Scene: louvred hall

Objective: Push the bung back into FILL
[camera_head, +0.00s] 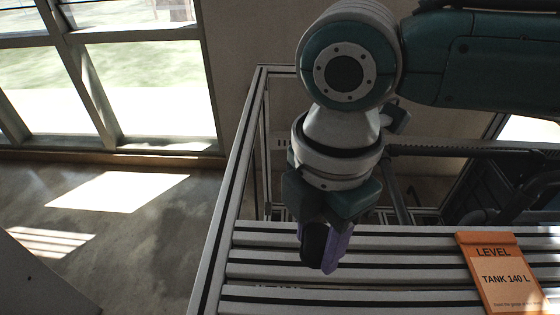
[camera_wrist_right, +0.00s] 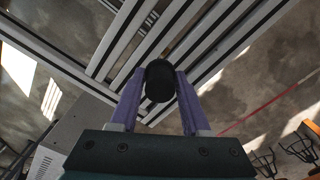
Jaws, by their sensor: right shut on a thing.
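My right gripper (camera_head: 325,250) hangs down over the left part of the slatted rack and is shut on a black bung. In the right wrist view the bung (camera_wrist_right: 160,80) sits between the two purple fingers (camera_wrist_right: 157,100), its rounded black end facing the camera. In the head view the bung (camera_head: 313,243) is a dark shape beside the purple finger. I cannot tell whether it touches the slats. No opening marked FILL shows in either view. My left gripper is not in view.
The rack's pale slats (camera_head: 400,272) run across the lower right. An orange card (camera_head: 497,272) reading LEVEL, TANK 140 L lies on them at the right. Bare floor (camera_head: 150,240) with sunlit patches lies left of the rack, below large windows (camera_head: 150,80).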

